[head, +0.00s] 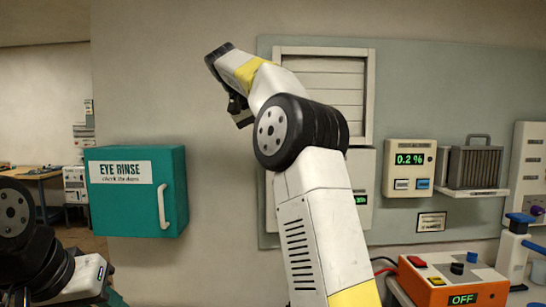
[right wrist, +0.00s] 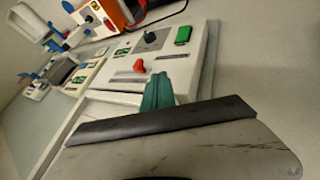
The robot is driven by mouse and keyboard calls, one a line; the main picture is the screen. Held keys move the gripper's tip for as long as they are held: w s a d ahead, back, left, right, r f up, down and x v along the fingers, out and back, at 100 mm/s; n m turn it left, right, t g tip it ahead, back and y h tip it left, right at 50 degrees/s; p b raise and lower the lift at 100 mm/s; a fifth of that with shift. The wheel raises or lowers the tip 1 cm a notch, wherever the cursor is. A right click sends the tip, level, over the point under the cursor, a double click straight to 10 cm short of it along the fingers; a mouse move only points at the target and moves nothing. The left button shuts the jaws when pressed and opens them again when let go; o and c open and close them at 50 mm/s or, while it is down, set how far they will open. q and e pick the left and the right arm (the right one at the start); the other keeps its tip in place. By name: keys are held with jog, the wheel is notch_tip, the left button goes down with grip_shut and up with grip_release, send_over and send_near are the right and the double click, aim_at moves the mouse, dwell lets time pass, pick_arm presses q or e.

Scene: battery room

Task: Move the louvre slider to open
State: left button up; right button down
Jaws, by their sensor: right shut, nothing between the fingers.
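The louvre (head: 325,80), a white slatted panel in a pale frame, is on the wall in the head view, partly covered by my right arm. Below it is a pale control panel (head: 361,165), mostly hidden by the arm. In the right wrist view this panel (right wrist: 120,75) shows a red handle (right wrist: 138,66), which looks like the slider, a dark knob and a green display. My right gripper (right wrist: 157,90) is shut and empty, its teal fingertips close to the red handle; I cannot tell whether they touch. Its fingertips are hidden in the head view. My left gripper's fingers are not visible.
A teal eye rinse cabinet (head: 137,190) hangs at the left. A 0.2 % meter (head: 409,167) and a finned grey unit (head: 474,166) on a shelf are at the right. An orange box (head: 452,281) reading OFF stands lower right. Bare wall lies between cabinet and louvre.

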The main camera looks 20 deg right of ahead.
jog(key=w+d+f, duration=0.1)
jog(key=d+f, duration=0.6)
jog(key=d, duration=0.2)
jog(key=shift+w+f, duration=0.15)
jog(key=shift+f, duration=0.2)
jog(key=s+d, duration=0.2)
jog(key=d, duration=0.8)
jog(key=shift+s+d, duration=0.2)
jog(key=shift+s, duration=0.15)
